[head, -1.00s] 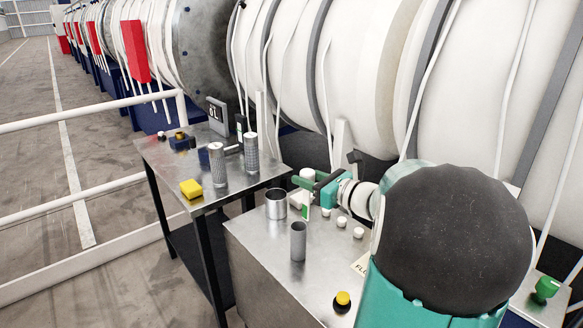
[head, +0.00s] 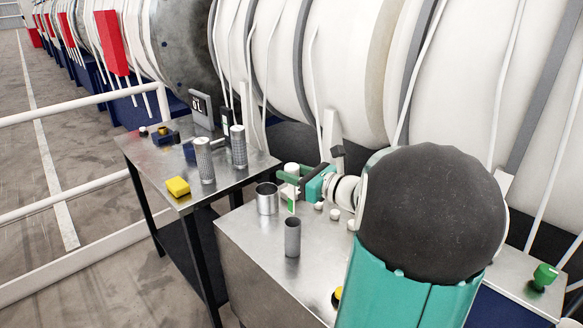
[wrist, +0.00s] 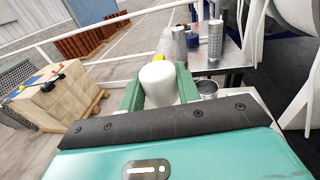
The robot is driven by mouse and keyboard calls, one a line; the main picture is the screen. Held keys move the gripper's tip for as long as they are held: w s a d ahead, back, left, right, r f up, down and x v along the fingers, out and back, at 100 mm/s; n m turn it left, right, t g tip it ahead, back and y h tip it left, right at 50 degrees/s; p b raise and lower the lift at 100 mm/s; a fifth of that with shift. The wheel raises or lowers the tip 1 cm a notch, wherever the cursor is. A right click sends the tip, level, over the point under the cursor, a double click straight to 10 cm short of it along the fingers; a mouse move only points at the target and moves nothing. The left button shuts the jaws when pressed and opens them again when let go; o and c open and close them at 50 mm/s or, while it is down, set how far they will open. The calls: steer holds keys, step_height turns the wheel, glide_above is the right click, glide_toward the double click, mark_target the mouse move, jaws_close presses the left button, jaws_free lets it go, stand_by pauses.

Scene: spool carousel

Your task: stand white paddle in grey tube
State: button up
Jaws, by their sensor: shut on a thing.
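My gripper (head: 288,180), with green fingers, is shut on the white paddle (head: 291,168). The paddle's thick white top shows between the fingers, also in the wrist view (wrist: 158,84). A narrow part with a green mark hangs below the fingers in the head view, so the paddle looks about upright. The grey tube (head: 292,238) stands upright and open-topped on the near metal bench. In the head view the paddle's lower end appears above and behind the tube's mouth, apart from it. I cannot make out the tube in the wrist view.
A wider silver cup (head: 267,199) stands close left of the paddle. Several white knobs (head: 319,206) and a yellow button (head: 337,294) are on the bench (head: 262,244). The left table (head: 150,156) holds two perforated cylinders (head: 204,160) and a yellow block (head: 178,187).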

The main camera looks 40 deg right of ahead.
mark_target(293, 214)
steer(key=shift+s+f, duration=0.2)
steer(key=shift+s, duration=0.1)
steer(key=shift+w+f, duration=0.25)
steer(key=shift+f, duration=0.3)
steer(key=shift+s+f, duration=0.15)
steer(key=shift+f, duration=5.95)
